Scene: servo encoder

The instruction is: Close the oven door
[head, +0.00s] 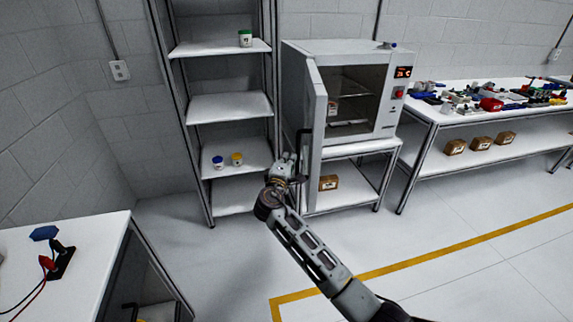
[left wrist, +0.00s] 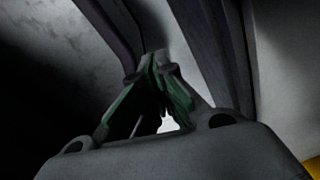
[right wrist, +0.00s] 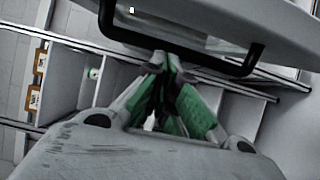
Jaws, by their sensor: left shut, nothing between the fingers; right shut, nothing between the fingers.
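The oven (head: 345,75) is a white box on a stand in the head view, with its dark chamber showing. Its door (head: 314,110) is open and swung out towards me at the oven's left side. The door's black handle (head: 301,140) is on the outer face and also shows in the right wrist view (right wrist: 180,48). My right gripper (head: 287,160) is shut and empty, just left of the door's outer face by the handle's lower end. Whether it touches the door is unclear. My left gripper (left wrist: 157,62) is shut and empty, pointing at dark frame posts; the head view does not show it.
An open shelf rack (head: 230,107) with small jars stands left of the oven. A workbench (head: 455,115) with many small parts is at the right. A white table (head: 85,240) is at the front left. The floor in front is clear.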

